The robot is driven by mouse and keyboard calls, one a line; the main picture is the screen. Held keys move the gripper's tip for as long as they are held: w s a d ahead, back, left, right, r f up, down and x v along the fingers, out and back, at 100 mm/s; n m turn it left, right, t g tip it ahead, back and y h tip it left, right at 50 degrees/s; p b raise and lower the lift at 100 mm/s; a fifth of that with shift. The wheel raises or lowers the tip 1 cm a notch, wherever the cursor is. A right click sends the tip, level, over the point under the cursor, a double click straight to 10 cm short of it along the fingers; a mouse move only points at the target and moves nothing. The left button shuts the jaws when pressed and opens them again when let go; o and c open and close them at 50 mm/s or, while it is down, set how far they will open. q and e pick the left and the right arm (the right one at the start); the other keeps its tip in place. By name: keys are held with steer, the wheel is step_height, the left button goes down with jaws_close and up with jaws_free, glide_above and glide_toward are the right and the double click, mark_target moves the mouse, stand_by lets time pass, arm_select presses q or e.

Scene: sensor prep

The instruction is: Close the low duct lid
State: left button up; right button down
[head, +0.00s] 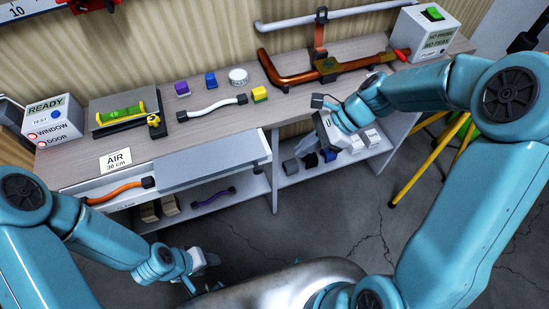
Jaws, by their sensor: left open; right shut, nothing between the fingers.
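A long white duct (72,187) runs along the front edge of the bench, below a sign reading AIR 30 cm. A grey panel, which looks like the duct lid (212,162), covers its right part. The left part shows open, with an orange cable (115,193) with black ends lying in it. My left gripper (200,275) is low in front of the bench, apart from the duct; its fingers are small and partly hidden. My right gripper (327,150) is shut and empty, in front of the bench to the right of the lid.
The bench top (210,125) holds a level (122,113), small blocks, a white cable (212,108) and a READY box (52,122). A copper pipe (290,78) is behind. A lower shelf (220,203) holds a purple cable and blocks. Yellow legs (430,160) stand right. The floor in front is clear.

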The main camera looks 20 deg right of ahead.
mark_target(262, 171)
steer(key=shift+w+a+f, duration=0.15)
steer(key=shift+a+f, duration=0.65)
steer(key=shift+a, duration=0.45)
steer(key=shift+w+a+f, duration=0.15)
steer(key=shift+a+f, duration=0.6)
steer(key=shift+a, duration=0.5)
steer(key=shift+w+a+f, duration=0.15)
steer(key=shift+a+f, duration=0.65)
steer(key=shift+a, duration=0.45)
steer(key=a+b, duration=0.1)
steer(key=a, duration=2.5)
steer(key=shift+s+a, duration=0.35)
steer(key=shift+s, duration=0.1)
